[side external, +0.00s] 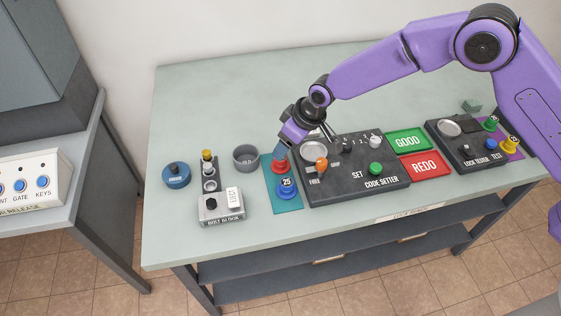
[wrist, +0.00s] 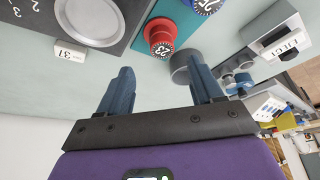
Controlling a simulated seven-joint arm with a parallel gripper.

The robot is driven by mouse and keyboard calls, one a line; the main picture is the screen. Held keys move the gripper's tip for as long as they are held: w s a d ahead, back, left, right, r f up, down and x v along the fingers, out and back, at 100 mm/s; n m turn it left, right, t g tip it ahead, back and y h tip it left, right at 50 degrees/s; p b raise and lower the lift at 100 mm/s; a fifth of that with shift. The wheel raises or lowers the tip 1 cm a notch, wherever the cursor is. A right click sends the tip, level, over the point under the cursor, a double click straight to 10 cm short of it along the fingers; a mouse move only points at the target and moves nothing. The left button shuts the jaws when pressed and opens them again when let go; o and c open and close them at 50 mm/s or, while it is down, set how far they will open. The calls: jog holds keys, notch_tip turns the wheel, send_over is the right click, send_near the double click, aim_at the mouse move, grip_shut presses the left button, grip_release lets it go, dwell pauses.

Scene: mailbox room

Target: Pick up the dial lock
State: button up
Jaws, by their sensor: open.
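A red dial lock (side external: 280,166) with a numbered face stands on a teal mat (side external: 290,208). A blue dial lock (side external: 286,191) marked 25 stands on the same mat, in front of the red one. In the wrist view the red dial lock (wrist: 159,36) reads 23, and the blue one (wrist: 206,5) is cut by the top edge. My gripper (side external: 283,148) is close behind and above the red dial lock. In the wrist view my gripper (wrist: 160,85) is open and empty, its blue fingers apart, with the red dial lock beyond the gap.
The code setter (side external: 385,187) stands right of the mat. A grey cup (side external: 246,157), the bolt block (side external: 211,209) and a blue round pot (side external: 176,175) stand left. Green (side external: 493,123) and yellow (side external: 509,144) dial locks stand far right. The table's back is largely clear.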

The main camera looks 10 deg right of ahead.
aim_at(281, 162)
jog(key=shift+s+x, duration=0.15)
jog(key=shift+x, duration=1.55)
jog(key=shift+s+x, duration=0.15)
jog(key=shift+x, duration=1.55)
jog(key=shift+f, duration=0.1)
jog(key=c, duration=1.2)
